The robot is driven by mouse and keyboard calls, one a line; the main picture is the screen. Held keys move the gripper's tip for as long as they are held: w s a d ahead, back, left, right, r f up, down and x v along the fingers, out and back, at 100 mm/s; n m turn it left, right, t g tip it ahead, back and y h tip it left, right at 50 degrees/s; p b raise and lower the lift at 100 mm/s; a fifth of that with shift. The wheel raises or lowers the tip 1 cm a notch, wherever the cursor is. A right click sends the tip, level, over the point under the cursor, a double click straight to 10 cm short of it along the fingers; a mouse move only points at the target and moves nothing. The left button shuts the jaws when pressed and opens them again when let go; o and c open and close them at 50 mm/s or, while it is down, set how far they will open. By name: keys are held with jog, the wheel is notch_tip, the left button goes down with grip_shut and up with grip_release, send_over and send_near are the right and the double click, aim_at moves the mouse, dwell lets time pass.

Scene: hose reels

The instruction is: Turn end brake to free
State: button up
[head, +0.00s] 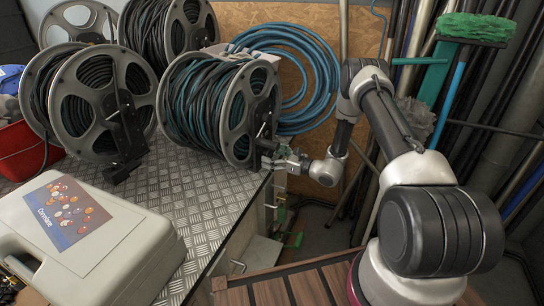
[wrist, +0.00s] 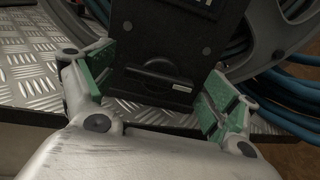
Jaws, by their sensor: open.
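The end hose reel (head: 243,140), wound with dark and teal hose, stands at the right edge of the metal-topped bench. In the wrist view its black bracket (wrist: 168,40) faces me, with a dark flat brake part (wrist: 158,73) low on it and a small pale mark to the right. My gripper (head: 285,158) is at the bench's right edge beside this reel. In the wrist view my gripper (wrist: 160,85) is open, its green-padded fingers on either side of the bracket's lower part. Nothing is held. I cannot tell whether a finger touches the bracket or which setting the brake is in.
Other reels (head: 90,100) stand at the left and back of the bench (head: 195,195). A pale case (head: 85,240) lies at front left, near a red bin (head: 30,150). Blue hose (head: 310,70) hangs behind the end reel. A green broom (head: 475,28) and poles crowd the right.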

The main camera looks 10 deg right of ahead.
jog(key=shift+w+a, duration=0.1)
jog(key=c, duration=1)
jog(key=shift+c, duration=0.2)
jog(key=shift+n, duration=0.3)
jog(key=n, duration=0.9)
jog(key=shift+n, duration=0.4)
